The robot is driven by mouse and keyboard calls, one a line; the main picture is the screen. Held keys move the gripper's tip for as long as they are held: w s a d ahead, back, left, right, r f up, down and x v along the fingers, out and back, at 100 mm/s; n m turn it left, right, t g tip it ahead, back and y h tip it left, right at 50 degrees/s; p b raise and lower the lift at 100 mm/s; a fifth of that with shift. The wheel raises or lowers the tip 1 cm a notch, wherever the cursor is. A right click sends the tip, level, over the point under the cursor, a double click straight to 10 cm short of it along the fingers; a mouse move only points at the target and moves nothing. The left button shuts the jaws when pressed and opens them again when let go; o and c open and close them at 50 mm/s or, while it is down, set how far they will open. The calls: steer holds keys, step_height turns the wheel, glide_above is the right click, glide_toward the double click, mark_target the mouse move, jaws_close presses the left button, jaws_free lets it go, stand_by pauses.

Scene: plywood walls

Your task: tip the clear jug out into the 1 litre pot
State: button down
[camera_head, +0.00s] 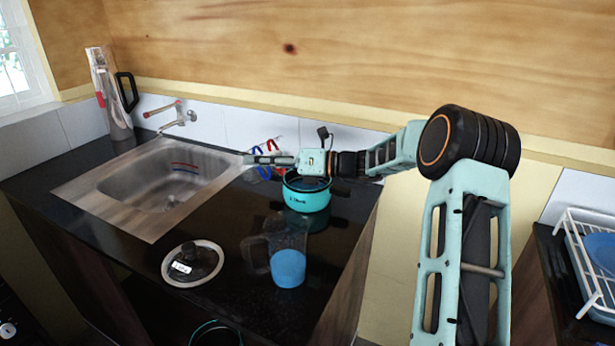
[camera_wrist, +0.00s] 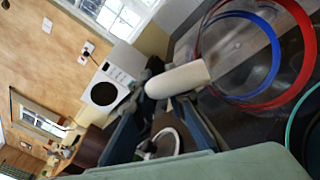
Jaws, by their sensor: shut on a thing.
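In the head view, my gripper (camera_head: 262,159) reaches left over the back of the counter, just above and beside the teal pot (camera_head: 306,192), which has dark lettering too small to read surely. My gripper (camera_wrist: 175,84) is shut on the white handle of a clear jug (camera_wrist: 238,50) with a blue and a red ring. The jug (camera_head: 264,147) shows only partly behind my fingers; it looks tilted, and its contents cannot be told. The pot's teal rim (camera_wrist: 291,125) is at the right edge of the wrist view. Another clear jug (camera_head: 287,266), blue in its lower part, stands on the counter.
A round glass lid (camera_head: 192,263) with a white label lies at the counter's front left. The steel sink (camera_head: 165,180) is to the left, with a tap (camera_head: 178,115) and a tall flask (camera_head: 110,92) behind. A white dish rack (camera_head: 585,265) is at the far right.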

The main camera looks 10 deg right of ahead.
steer(key=p, duration=0.2)
steer(key=shift+a+r+h+p, duration=0.3)
steer(key=shift+r+h, duration=0.1)
steer(key=f+p, duration=0.1)
steer(key=a+h+p, duration=0.1)
steer(key=p, duration=0.1)
steer(key=shift+w+f+n+g+h, duration=0.1)
steer(key=shift+f+n+g+h, duration=0.2)
steer(key=shift+f, duration=0.05)
steer(key=h+p, duration=0.1)
steer(key=p, duration=0.1)
steer(key=r+p, duration=0.1)
steer(key=p, duration=0.2)
steer(key=shift+a+r+g+h, duration=0.1)
steer(key=shift+a+g+h, duration=0.2)
steer(key=shift+h, duration=0.1)
steer(key=p, duration=0.2)
steer(key=h+p, duration=0.1)
steer(key=p, duration=0.1)
steer(key=shift+a+r+h+p, duration=0.3)
steer(key=a+f+h, duration=0.1)
steer(key=h, duration=0.1)
steer(key=a+f+g+h+p, duration=0.1)
steer(key=h, duration=0.1)
steer(key=a+n+h+p, duration=0.1)
steer(key=a+h, duration=0.1)
steer(key=shift+w+f+g+h, duration=0.3)
steer(key=shift+f+h, duration=0.1)
steer(key=shift+h, duration=0.4)
steer(key=shift+s+r, duration=0.1)
